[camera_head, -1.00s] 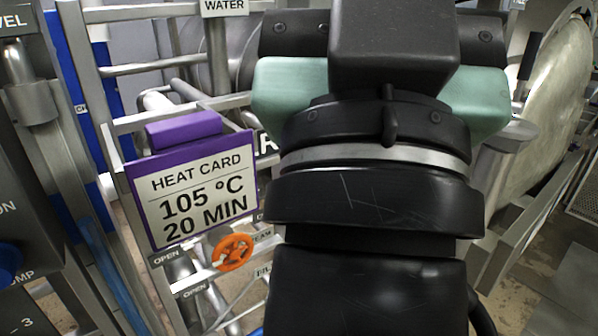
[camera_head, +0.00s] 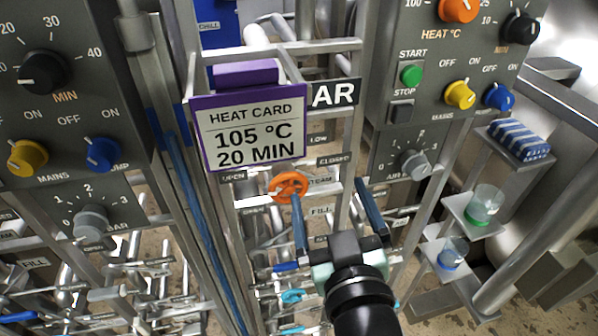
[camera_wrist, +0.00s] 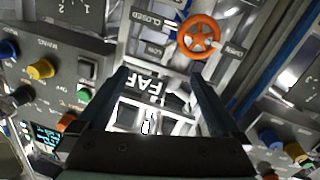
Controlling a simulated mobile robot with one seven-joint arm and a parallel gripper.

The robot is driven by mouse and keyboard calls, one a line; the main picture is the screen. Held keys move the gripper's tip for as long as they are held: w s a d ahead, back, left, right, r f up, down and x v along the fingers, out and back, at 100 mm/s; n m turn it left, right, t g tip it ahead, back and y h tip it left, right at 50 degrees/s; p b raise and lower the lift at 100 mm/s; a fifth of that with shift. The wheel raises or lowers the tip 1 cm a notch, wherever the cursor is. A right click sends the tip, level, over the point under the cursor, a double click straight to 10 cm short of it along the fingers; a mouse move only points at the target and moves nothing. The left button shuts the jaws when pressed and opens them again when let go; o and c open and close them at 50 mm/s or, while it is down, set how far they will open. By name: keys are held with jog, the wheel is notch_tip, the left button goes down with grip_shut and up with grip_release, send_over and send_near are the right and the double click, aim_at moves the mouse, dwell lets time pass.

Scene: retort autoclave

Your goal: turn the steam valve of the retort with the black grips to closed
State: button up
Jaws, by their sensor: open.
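The orange steam valve handwheel (camera_head: 289,187) sits on the frame below the purple heat card, between an OPEN label (camera_head: 233,177) and a CLOSED label (camera_head: 333,160). A STEAM label (camera_head: 320,181) is beside it. My gripper (camera_head: 328,190) is open and empty. In the head view its left finger overlaps the wheel's lower edge. In the wrist view the wheel (camera_wrist: 199,37) lies beyond the fingertips, above the right finger of my gripper (camera_wrist: 159,75), not between the fingers. I cannot tell the valve's setting. No black grips are clearly identifiable.
The heat card (camera_head: 250,133) hangs just above the wheel and reads 105 °C, 20 MIN. Control panels flank it on the left (camera_head: 75,120) and right (camera_head: 433,45). Frame rails and pipes crowd below. Cups (camera_head: 485,205) stand on small shelves at right.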

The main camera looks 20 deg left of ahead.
jog(key=n+y, duration=0.2)
send_near(289, 189)
jog(key=v, duration=0.2)
jog(key=shift+g, duration=0.3)
jog(key=p+x, duration=0.1)
jog(key=x, duration=0.2)
jog(key=p+x, duration=0.2)
jog(key=x, duration=0.2)
jog(key=p+x, duration=0.2)
jog(key=x, duration=0.1)
jog(key=shift+w+a+r, duration=0.15)
jog(key=shift+w+r, duration=0.2)
jog(key=shift+r, duration=0.05)
jog(key=shift+p+x, duration=0.35)
jog(key=shift+x, duration=0.5)
jog(key=shift+f, duration=0.15)
jog(key=c, duration=1.1)
jog(key=shift+c, duration=0.2)
